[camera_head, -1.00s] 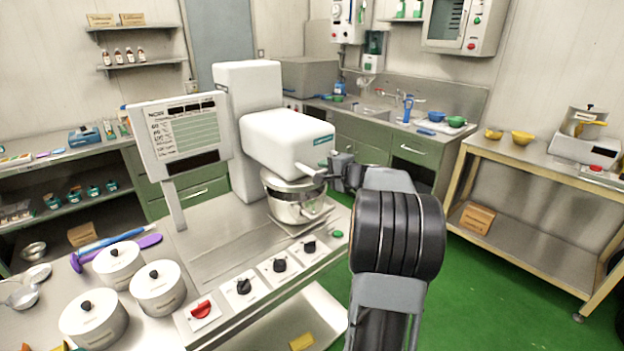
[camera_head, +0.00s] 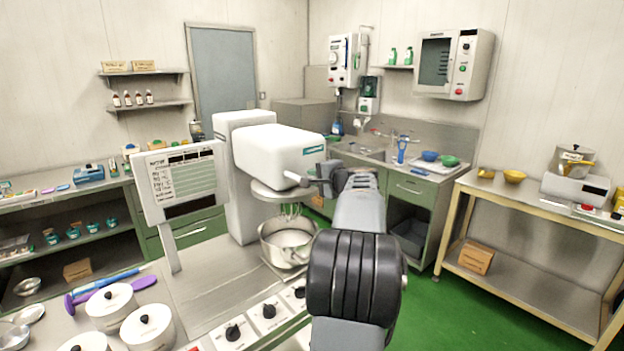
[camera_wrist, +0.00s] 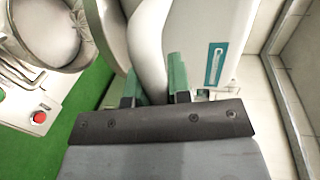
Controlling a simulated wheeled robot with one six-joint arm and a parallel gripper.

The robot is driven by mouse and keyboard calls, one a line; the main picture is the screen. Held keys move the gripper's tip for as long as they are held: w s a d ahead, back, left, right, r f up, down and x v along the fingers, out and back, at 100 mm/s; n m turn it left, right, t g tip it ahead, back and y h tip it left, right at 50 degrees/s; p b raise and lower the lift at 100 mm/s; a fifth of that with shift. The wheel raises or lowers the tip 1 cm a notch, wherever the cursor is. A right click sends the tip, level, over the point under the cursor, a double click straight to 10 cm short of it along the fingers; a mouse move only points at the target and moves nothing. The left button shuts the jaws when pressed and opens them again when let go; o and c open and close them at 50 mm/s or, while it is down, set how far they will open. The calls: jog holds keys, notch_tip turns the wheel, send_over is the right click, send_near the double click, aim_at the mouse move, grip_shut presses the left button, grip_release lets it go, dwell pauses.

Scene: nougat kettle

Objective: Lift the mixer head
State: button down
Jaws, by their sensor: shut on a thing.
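The white mixer head (camera_head: 278,152) sits on its white column (camera_head: 238,180), raised clear of the steel bowl (camera_head: 285,246), with a gap between. The wire whisk (camera_head: 291,211) shows below the head, above the bowl. A pale handle (camera_head: 296,178) sticks out from the front of the head. My gripper (camera_head: 322,180) is at this handle. In the wrist view, my gripper's green-faced fingers (camera_wrist: 153,84) are closed around the white handle (camera_wrist: 149,45), with the head (camera_wrist: 212,40) to the right and the bowl (camera_wrist: 48,30) at upper left. My arm hides part of the worktop.
A display panel (camera_head: 180,182) stands left of the mixer. White lidded pots (camera_head: 147,328) and control knobs (camera_head: 268,312) are on the front worktop. A sink counter (camera_head: 410,188) is behind, and a steel table (camera_head: 540,205) stands at the right. Green floor between is clear.

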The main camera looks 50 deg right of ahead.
jog(key=c, duration=1.1)
grip_release()
jog(key=shift+f, duration=0.1)
jog(key=shift+o, duration=0.2)
jog(key=b+v, duration=0.4)
jog(key=v, duration=0.9)
jog(key=shift+s, duration=0.4)
